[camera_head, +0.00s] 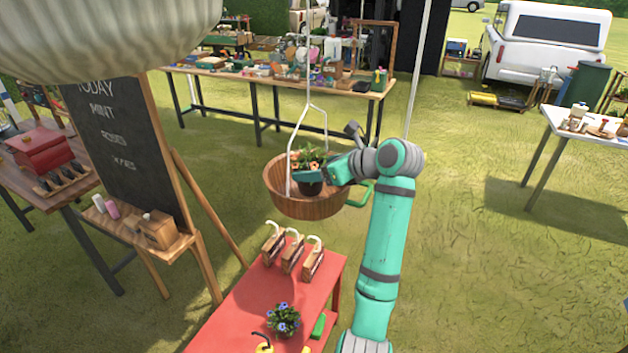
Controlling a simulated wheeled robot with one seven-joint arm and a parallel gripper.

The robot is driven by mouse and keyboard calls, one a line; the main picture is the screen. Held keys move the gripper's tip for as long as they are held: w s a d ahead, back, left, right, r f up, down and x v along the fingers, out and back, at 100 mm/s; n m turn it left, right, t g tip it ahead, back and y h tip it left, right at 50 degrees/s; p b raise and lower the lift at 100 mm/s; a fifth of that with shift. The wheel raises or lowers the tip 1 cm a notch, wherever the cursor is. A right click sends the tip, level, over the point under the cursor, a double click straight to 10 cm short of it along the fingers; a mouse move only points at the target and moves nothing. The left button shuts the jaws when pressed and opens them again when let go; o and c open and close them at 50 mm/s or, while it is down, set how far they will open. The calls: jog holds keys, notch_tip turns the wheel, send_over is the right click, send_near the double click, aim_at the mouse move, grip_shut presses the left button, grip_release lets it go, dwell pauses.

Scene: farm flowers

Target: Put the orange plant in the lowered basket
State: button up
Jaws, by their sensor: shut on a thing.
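The orange plant (308,160) has green leaves, orange blooms and a dark pot. It is upright at the wooden hanging basket (310,208), with its pot overlapping the basket's opening. I cannot tell whether the pot touches the basket floor. The basket hangs low from a white hook and cord, beyond the red table. My gripper (320,174) reaches in from the right and is shut on the plant's pot. My arm hides part of the basket's right side, where a green handle-like piece shows.
The red table (258,310) in front holds a blue-flowered plant (283,319) and several wooden blocks with white hooks (291,254). A chalkboard (120,150) stands at left. A long goods table (235,85) is behind.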

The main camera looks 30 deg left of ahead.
jog(key=shift+w+a+f, duration=0.2)
jog(key=shift+a+f, duration=0.15)
jog(key=shift+f, duration=1.65)
jog(key=shift+f, duration=0.1)
jog(key=o, duration=1.3)
jog(key=v, duration=1.2)
